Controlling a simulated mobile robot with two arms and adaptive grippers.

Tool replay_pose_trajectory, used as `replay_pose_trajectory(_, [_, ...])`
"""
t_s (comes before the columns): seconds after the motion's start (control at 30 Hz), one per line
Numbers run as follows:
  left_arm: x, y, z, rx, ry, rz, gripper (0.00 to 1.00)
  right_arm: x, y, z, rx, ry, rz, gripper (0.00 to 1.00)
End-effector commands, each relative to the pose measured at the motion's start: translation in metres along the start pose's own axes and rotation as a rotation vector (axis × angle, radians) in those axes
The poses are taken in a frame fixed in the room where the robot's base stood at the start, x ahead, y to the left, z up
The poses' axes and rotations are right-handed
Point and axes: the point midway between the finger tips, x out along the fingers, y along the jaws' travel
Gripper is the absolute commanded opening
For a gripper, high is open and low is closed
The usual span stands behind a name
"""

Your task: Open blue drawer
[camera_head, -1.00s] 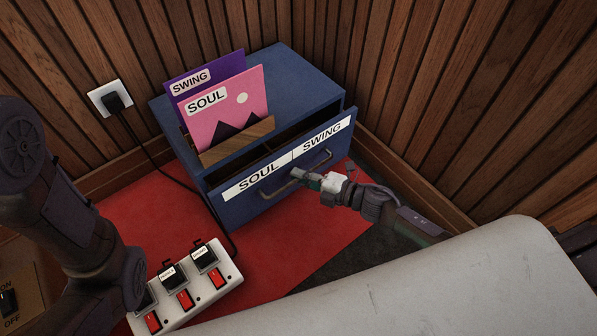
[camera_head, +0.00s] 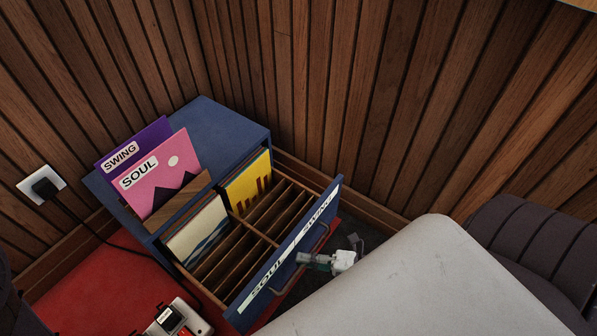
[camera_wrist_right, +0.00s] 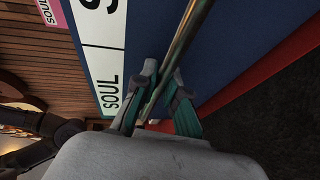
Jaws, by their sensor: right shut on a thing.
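The blue drawer (camera_head: 283,262) is pulled well out of the blue cabinet (camera_head: 232,119) in the head view. Its front carries white SOUL and SWING labels. Inside are wooden dividers and records, a yellow one (camera_head: 249,183) and a pale blue-and-white one (camera_head: 199,236). My right gripper (camera_head: 312,261) is at the drawer front's metal handle (camera_head: 314,243). In the right wrist view its fingers (camera_wrist_right: 160,100) are shut around the handle bar (camera_wrist_right: 180,55). My left gripper is not in view.
SWING and SOUL record sleeves (camera_head: 155,170) stand on top of the cabinet. A power strip (camera_head: 178,320) lies on the red mat at the lower left. A wall socket (camera_head: 41,187) holds a plug with a black cable. Wood-panelled walls (camera_head: 330,80) stand close behind and to the right.

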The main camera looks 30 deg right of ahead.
Motion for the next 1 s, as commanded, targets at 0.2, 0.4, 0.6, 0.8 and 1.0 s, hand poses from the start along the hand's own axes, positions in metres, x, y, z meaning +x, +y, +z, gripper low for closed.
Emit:
replay_pose_trajectory(0.2, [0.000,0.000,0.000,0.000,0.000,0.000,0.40,-0.001,0.000,0.000,0.000,0.000,0.000,0.00])
replay_pose_trajectory(0.4, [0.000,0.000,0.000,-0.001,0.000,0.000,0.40,0.000,0.000,0.000,0.000,0.000,0.000,0.29])
replay_pose_trajectory(0.6, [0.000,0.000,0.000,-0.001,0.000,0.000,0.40,0.000,0.000,0.000,0.000,0.000,0.000,0.37])
replay_pose_trajectory(0.8, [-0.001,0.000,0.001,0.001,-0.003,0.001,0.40,-0.003,-0.001,0.000,0.000,0.000,-0.001,0.37])
replay_pose_trajectory(1.0, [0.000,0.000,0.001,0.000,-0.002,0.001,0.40,-0.032,-0.002,0.000,0.002,-0.001,-0.005,0.37])
